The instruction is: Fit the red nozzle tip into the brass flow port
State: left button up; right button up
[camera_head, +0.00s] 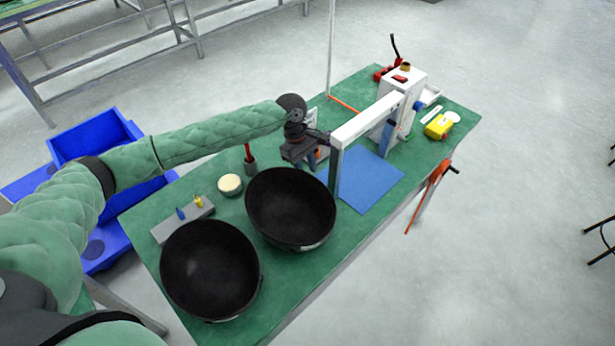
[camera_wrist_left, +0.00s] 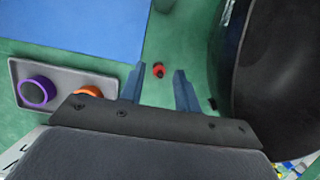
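A small red piece with a dark centre, which looks like the red nozzle tip (camera_wrist_left: 158,71), lies on the green mat in the left wrist view. My left gripper (camera_wrist_left: 158,88) is open, with its two blue-grey fingers on either side of the line to the red piece and nothing visible between them. In the head view my left gripper (camera_head: 304,153) is over the middle of the table, and the red piece cannot be made out there. A small brass-coloured ring, perhaps the brass flow port (camera_head: 405,66), is on top of the white machine (camera_head: 405,88). My right gripper is out of view.
Two black bowls (camera_head: 210,270) (camera_head: 290,207) stand near the front; one is right of the fingers in the wrist view. A grey tray (camera_wrist_left: 60,68) holds purple and orange rings. A white beam (camera_head: 367,118) extends beside the gripper.

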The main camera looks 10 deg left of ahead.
pick_arm(q)
jog(key=shift+f, duration=0.25)
jog(key=shift+c, duration=0.4)
grip_shut()
jog(key=shift+r, duration=0.1)
